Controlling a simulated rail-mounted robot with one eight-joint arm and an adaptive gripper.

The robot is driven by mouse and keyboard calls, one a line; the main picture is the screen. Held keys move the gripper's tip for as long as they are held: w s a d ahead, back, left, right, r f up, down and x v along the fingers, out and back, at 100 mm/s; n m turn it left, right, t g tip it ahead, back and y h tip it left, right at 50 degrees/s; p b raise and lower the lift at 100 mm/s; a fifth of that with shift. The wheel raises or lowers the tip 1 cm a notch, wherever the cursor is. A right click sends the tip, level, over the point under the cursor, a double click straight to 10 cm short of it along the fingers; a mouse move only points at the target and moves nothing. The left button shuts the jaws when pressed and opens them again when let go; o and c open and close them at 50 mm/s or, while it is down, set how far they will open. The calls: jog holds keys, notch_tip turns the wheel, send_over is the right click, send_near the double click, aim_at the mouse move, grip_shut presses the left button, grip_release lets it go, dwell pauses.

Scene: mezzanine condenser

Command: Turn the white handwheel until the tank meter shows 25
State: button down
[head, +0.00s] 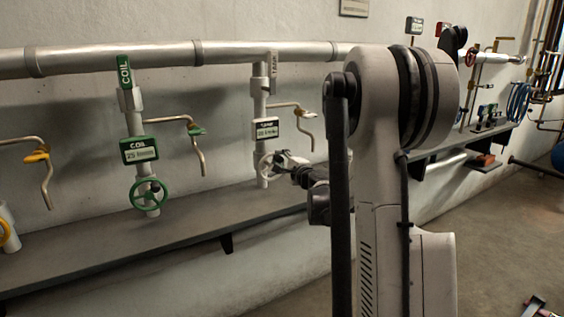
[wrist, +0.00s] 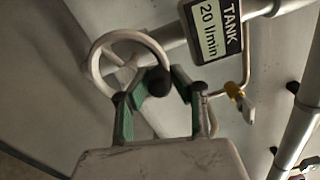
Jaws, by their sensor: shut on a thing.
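The white handwheel (head: 263,168) sits on the vertical pipe under the tank meter (head: 266,129) in the head view. The tank meter (wrist: 213,30) there is tilted and reads 20 l/min. My gripper (wrist: 156,82) is shut on the near right part of the handwheel rim, its green-sided fingers on either side. A dark round piece shows between the fingertips and hides part of the rim. In the head view my gripper (head: 284,160) is small and dark beside the wheel.
A green handwheel (head: 147,195) and COIL meter (head: 139,150), reading 25, stand to the left. A bent spout (head: 305,125) is right of the tank meter. A long shelf (head: 150,245) runs below. My arm covers much of the head view's middle right.

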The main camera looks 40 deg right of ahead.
jog(key=shift+a+n, duration=0.35)
jog(key=shift+n, duration=0.45)
jog(key=c, duration=1.5)
grip_release()
jog(key=shift+r, duration=0.1)
jog(key=shift+s, duration=0.1)
jog(key=s, duration=0.4)
jog(key=s+a, duration=0.1)
jog(key=s, duration=0.2)
jog(key=s+a, duration=0.1)
jog(key=s, duration=0.3)
jog(key=shift+s, duration=0.35)
